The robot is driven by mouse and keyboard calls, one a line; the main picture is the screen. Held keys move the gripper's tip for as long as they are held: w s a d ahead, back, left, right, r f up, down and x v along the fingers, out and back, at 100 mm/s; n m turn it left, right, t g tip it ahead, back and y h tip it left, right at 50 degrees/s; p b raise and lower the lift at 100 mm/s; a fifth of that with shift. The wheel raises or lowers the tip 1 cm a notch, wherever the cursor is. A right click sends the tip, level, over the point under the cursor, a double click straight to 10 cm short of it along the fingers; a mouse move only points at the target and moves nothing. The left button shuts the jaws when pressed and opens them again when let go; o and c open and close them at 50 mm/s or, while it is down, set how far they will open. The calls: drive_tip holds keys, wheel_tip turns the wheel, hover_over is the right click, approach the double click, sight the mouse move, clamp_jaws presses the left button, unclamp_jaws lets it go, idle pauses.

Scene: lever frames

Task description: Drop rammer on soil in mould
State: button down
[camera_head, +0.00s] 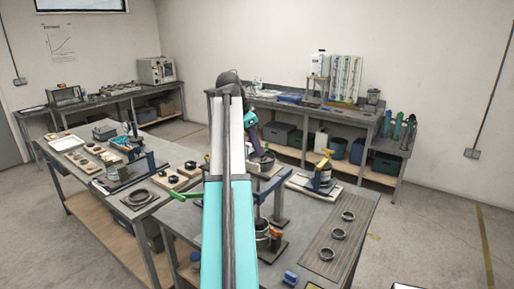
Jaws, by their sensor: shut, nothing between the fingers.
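My arm rises through the middle of the view and bends down at its far end. My gripper (262,157) is small and dark there, shut and empty, just above or in front of a dark round item at the near table's back edge. A blue upright frame (279,190) stands on the near table, partly behind my arm. A green lever (178,194) sticks out left of my arm. A metal and orange cylinder (263,239), possibly the mould, sits low by the frame. I cannot make out the rammer or the soil; my arm hides part of this area.
A left table (128,215) holds trays and small tools. A back bench (300,108) holds bottles and racks. Floor is clear at right.

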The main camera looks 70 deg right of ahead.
drive_tip(key=shift+r, duration=0.1)
wheel_tip(320, 180, up, 7)
drive_tip(key=p, duration=0.2)
idle(0.7)
idle(0.8)
